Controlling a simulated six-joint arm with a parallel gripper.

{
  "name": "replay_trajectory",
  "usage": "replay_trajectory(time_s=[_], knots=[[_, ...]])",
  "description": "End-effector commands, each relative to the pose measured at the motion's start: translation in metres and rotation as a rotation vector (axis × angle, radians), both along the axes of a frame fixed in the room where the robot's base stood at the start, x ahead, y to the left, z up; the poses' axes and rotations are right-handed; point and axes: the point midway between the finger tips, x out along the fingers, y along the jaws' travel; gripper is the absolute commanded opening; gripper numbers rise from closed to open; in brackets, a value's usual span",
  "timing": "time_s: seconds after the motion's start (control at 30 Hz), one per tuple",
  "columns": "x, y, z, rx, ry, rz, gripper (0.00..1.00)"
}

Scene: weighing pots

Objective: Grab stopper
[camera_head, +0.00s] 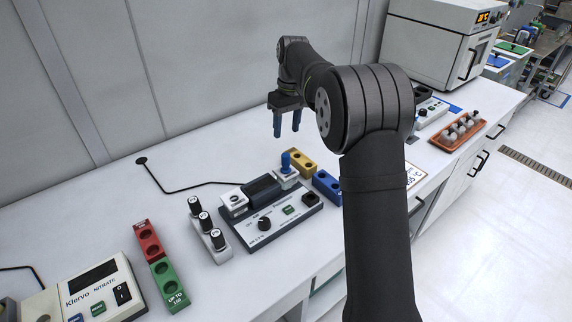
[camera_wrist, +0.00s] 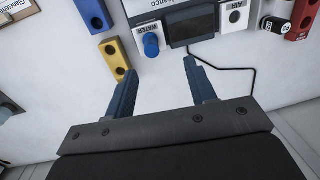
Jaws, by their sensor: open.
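A blue stopper-like piece (camera_head: 286,160) stands upright on a small white block (camera_head: 288,179) at the back of the grey instrument. In the wrist view the blue piece (camera_wrist: 151,44) sits on the white block marked WATER, above and slightly left of the gap between my fingers. My gripper (camera_head: 287,130) is open with its blue fingers pointing down, above the blue piece and apart from it. It also shows empty in the wrist view (camera_wrist: 160,70).
A yellow two-hole block (camera_head: 300,161) and a blue one (camera_head: 327,186) stand close by. The instrument (camera_head: 285,215) and a rack of black-capped vials (camera_head: 211,238) are in front and left. Red (camera_head: 148,240) and green (camera_head: 168,283) blocks lie further left. A black cable crosses the bench behind.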

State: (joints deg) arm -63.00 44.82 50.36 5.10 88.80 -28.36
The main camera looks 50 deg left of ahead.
Motion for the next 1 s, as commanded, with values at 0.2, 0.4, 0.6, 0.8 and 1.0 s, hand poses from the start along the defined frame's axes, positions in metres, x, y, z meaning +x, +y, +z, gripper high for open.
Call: replay_trajectory(time_s=[0.2,0.4,0.6,0.8,1.0], knots=[[0.006,0.011,0.021,0.029,-0.109,0.140,0.51],[0.005,0.010,-0.017,0.024,-0.107,0.142,0.51],[0.005,0.010,-0.061,0.024,-0.106,0.139,0.51],[0.005,0.010,-0.090,0.027,-0.107,0.138,0.51],[0.005,0.011,-0.100,0.027,-0.107,0.138,0.51]])
